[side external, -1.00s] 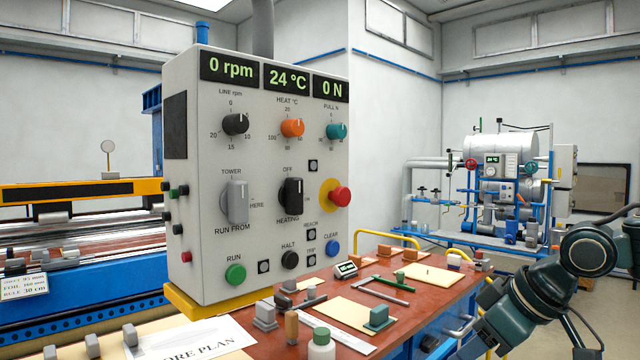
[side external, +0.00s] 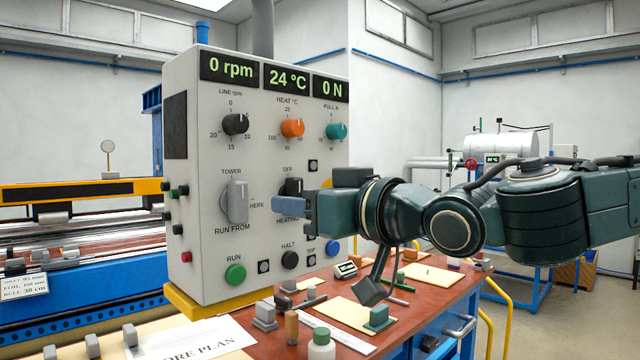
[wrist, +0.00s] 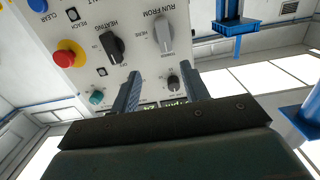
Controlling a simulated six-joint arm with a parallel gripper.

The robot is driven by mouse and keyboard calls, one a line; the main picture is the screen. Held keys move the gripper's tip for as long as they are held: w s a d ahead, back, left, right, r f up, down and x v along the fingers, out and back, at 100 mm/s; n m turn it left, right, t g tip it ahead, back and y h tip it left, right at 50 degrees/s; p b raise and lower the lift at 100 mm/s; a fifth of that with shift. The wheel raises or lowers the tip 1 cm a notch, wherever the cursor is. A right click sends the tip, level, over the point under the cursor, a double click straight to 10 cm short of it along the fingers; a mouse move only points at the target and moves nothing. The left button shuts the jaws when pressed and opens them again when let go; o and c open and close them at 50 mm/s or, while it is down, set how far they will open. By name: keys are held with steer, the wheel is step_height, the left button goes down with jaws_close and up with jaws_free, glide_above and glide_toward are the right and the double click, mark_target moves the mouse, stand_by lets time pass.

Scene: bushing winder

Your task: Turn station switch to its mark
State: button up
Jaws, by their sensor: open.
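The station switch (side external: 235,202) is a grey lever knob on the panel, marked TOWER above, HERE at its right and RUN FROM below. Its handle stands upright, in line with the TOWER label. It also shows upside down in the wrist view (wrist: 163,35). My gripper (side external: 288,206) is in front of the panel, its blue fingers just right of the grey switch in the side view, overlapping the black HEATING switch (side external: 294,187). In the wrist view my gripper (wrist: 162,78) has its two fingers apart with nothing between them. The switch appears beyond the fingertips, with no contact visible.
The panel (side external: 210,270) also carries dials, a green RUN button (side external: 235,274) and a red button (wrist: 66,58) on yellow. The bench (side external: 430,300) below holds small blocks, boards and a bottle (side external: 321,345). The space before the panel's left half is clear.

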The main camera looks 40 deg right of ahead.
mark_target(243, 190)
steer(key=shift+a+r, duration=0.4)
steer(key=shift+a, duration=0.05)
steer(key=shift+w, duration=0.1)
steer(key=shift+w, duration=6.8)
steer(key=c, duration=1)
